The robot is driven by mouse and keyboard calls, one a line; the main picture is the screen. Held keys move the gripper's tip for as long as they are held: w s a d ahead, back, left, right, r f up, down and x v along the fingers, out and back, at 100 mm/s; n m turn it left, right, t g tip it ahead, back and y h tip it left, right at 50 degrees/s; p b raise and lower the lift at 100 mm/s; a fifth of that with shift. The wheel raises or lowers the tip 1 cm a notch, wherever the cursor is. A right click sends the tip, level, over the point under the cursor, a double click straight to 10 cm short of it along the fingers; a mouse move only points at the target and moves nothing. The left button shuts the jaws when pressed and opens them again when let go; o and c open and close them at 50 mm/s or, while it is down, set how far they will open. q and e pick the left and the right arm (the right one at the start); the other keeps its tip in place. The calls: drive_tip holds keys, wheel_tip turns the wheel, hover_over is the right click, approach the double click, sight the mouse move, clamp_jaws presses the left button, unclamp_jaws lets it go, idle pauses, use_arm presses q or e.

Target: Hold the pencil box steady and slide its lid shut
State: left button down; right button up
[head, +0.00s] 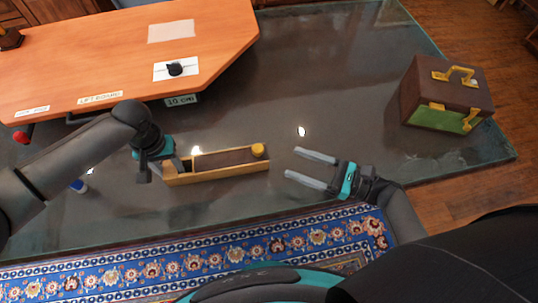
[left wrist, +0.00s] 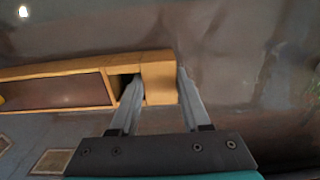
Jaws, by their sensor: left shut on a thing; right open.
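The pencil box (head: 222,174) is a long, narrow, light wooden box on the glass-topped table. Its dark brown lid (head: 225,158) has a round yellow knob (head: 258,150) at the right end. My left gripper (head: 174,165) is shut on the box's left end. In the left wrist view its fingers (left wrist: 159,78) straddle the wooden end block (left wrist: 158,84), one finger in a dark gap between that block and the lid (left wrist: 55,91). My right gripper (head: 292,162) is open and empty, to the right of the box, apart from it, its fingers pointing left towards the knob end.
An orange wooden board (head: 100,55) with labels and a black knob (head: 175,69) covers the back left. A brown chest with yellow fittings (head: 440,92) stands at the right. A blue-and-white object (head: 79,186) lies by my left arm. The glass (head: 330,80) behind my right gripper is clear.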

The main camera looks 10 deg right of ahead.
drive_tip(key=shift+d, duration=0.1)
use_arm(q)
drive_tip(key=shift+c, duration=1.4)
unclamp_jaws()
drive_tip(key=shift+r, duration=0.1)
